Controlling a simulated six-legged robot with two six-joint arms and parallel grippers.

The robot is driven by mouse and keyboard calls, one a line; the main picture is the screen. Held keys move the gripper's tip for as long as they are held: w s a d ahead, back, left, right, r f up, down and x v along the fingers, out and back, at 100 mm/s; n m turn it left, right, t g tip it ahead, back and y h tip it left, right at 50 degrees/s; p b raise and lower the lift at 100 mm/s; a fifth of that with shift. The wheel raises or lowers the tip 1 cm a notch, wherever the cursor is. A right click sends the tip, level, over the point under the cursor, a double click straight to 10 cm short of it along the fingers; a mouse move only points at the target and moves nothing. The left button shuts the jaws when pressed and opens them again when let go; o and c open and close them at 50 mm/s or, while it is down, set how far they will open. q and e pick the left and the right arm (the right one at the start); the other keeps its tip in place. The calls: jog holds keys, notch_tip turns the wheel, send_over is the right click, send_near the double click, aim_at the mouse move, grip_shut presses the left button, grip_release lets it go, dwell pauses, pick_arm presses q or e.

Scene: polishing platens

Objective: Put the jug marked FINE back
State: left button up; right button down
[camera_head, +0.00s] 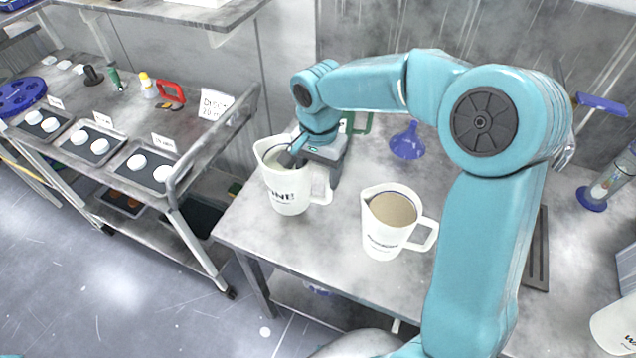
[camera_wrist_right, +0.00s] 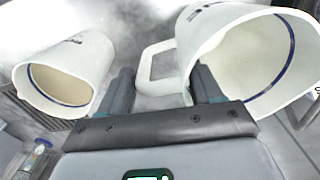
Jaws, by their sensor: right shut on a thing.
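The white jug marked with letters ending in INE (camera_head: 287,190), which I take as FINE, is upright at the bench's left end. In the right wrist view the large jug at the right (camera_wrist_right: 207,42) holds pale contents. My right gripper (camera_head: 298,150) is shut on this jug at its rim and handle side; the exact contact is partly hidden. In the wrist view its fingers (camera_wrist_right: 160,85) straddle the handle area. I cannot tell whether the jug's base touches the bench. A second white jug (camera_head: 377,238) with tan contents stands to the right, its mark unreadable. My left gripper is out of view.
The grey bench (camera_head: 335,245) carries a blue funnel (camera_head: 407,142) behind the jugs. A blue-based cylinder (camera_head: 605,185) and another white jug (camera_head: 615,325) are at the right. A cart with dark trays (camera_head: 128,180) stands left, across a floor gap.

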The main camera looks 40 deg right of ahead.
jog(key=shift+s+d+f, duration=0.1)
jog(key=shift+d+f, duration=0.05)
jog(key=shift+f, duration=0.2)
notch_tip(320, 180, down, 4)
jog(key=shift+f, duration=0.1)
jog(key=shift+c, duration=0.9)
grip_release()
jog(key=shift+w+f, duration=0.15)
jog(key=shift+w, duration=0.05)
jog(key=shift+s, duration=0.1)
